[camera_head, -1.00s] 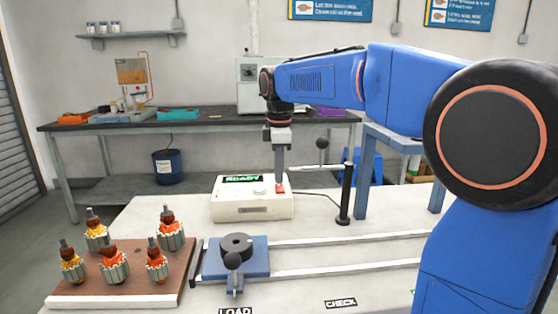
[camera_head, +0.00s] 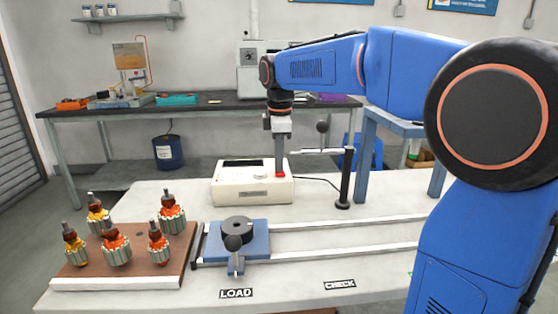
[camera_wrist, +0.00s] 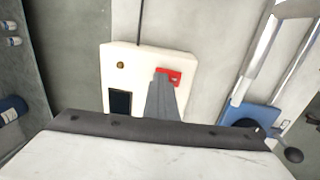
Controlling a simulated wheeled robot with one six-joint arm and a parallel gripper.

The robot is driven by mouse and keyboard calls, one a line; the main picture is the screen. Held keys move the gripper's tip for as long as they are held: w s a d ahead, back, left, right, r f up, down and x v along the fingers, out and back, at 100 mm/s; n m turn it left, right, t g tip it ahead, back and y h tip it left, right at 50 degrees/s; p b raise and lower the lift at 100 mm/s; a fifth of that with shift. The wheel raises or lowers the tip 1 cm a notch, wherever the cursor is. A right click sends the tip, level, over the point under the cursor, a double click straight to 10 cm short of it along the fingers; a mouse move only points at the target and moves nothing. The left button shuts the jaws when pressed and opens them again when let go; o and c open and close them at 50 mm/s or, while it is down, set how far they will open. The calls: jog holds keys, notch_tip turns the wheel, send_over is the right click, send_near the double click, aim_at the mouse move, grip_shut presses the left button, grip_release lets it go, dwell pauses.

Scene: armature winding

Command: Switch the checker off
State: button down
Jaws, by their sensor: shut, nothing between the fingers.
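The checker (camera_head: 228,190) is a cream box on the white table, with a dark, blank display (camera_head: 243,163) on its top. A red switch (camera_head: 280,175) sits at its right side. My gripper (camera_head: 280,170) is shut and points down, with its tip at the red switch. In the wrist view the checker (camera_wrist: 147,62) shows from above with the dark display (camera_wrist: 120,102). The red switch (camera_wrist: 172,72) is partly covered there by the shut fingers (camera_wrist: 163,85).
A black post (camera_head: 346,180) with a horizontal arm stands right of the checker. A blue fixture (camera_head: 256,245) sits on rails in front. A brown board (camera_head: 180,255) with several armatures is at the left. The table front near the LOAD label (camera_head: 236,293) is clear.

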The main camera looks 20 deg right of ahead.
aim_at(279, 173)
jog(key=shift+s+a, duration=0.15)
jog(key=shift+s, duration=0.6)
notch_tip(279, 173, up, 17)
jog(key=s, duration=0.2)
jog(key=shift+a+r, duration=0.15)
jog(key=shift+a, duration=0.05)
dwell(0.4)
jog(key=w+f, duration=0.1)
jog(key=f, duration=0.2)
jog(key=shift+w+f, duration=0.1)
jog(key=shift+w, duration=0.3)
jog(key=f, duration=0.4)
jog(key=w+f, duration=0.1)
jog(key=f, duration=0.9)
jog(key=shift+w+d, duration=0.25)
jog(key=shift+w, duration=0.1)
